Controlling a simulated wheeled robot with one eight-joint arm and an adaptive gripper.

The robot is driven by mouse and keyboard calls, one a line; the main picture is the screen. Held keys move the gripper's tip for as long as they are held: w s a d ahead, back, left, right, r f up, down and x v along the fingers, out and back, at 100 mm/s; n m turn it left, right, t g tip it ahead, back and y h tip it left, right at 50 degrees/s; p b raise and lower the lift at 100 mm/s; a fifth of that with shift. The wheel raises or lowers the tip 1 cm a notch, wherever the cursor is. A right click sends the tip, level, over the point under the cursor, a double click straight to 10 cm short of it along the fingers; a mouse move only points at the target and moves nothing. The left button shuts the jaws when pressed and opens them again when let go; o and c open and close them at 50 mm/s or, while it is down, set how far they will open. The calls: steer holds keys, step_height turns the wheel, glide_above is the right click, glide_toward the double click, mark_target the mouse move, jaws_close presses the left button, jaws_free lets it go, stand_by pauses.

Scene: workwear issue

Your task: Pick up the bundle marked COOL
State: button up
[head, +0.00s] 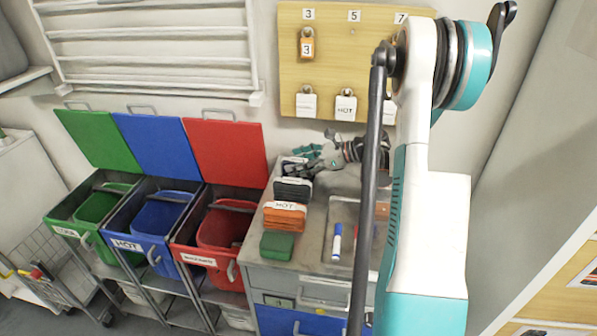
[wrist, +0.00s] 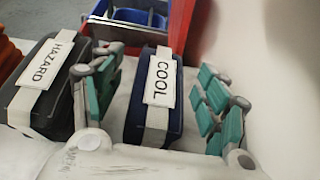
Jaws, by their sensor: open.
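The bundle marked COOL (wrist: 140,105) is dark navy with a white band and a white label reading COOL. In the wrist view my gripper (wrist: 160,80) is open, with one teal-and-grey finger on each side of this bundle. The left finger is in the gap between it and the HAZARD bundle; the right finger stands apart from it. Whether either finger touches it, I cannot tell. In the head view my gripper (head: 322,152) is at the back of the grey worktop, partly hiding the rearmost bundles.
The dark HAZARD bundle (wrist: 30,108) stands close left of the left finger. In the head view an orange HOT bundle (head: 285,222) and a green bundle (head: 277,246) lie nearer the front. Green, blue and red bins (head: 215,235) stand left of the worktop (head: 310,257).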

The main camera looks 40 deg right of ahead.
steer(key=c, duration=1.2)
steer(key=shift+c, duration=0.2)
steer(key=shift+r, duration=0.1)
